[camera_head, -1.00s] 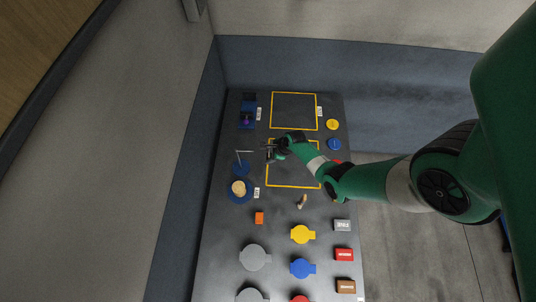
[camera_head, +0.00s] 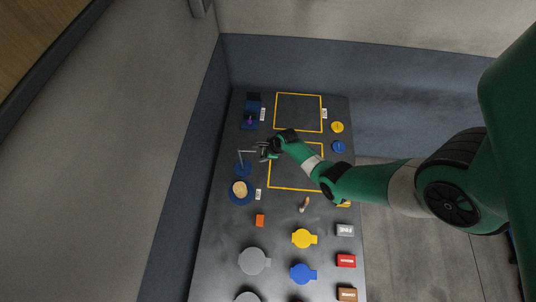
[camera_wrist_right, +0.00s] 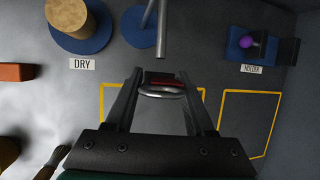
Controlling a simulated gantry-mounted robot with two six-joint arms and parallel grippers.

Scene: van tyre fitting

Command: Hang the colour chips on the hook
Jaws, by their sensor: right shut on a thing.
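The hook (camera_head: 240,158) is a thin grey post with a short arm at its top, on a round blue base (camera_head: 243,170) at the table's left side. In the right wrist view the hook's rod (camera_wrist_right: 161,28) points down just ahead of the fingers. My right gripper (camera_head: 264,150) is just right of the hook's arm. It is shut on the colour chips (camera_wrist_right: 164,79), seen edge-on as a small dark red piece with a metal ring (camera_wrist_right: 162,93) between the fingertips. I cannot tell whether the ring touches the hook. My left gripper is out of view.
A tan cylinder on a blue disc (camera_head: 240,190), labelled DRY, stands below the hook. A blue holder (camera_head: 250,120) with a purple knob is above it. Yellow-outlined squares (camera_head: 322,112) lie right. Several discs, an orange block (camera_head: 260,220) and labelled boxes (camera_head: 346,261) fill the front.

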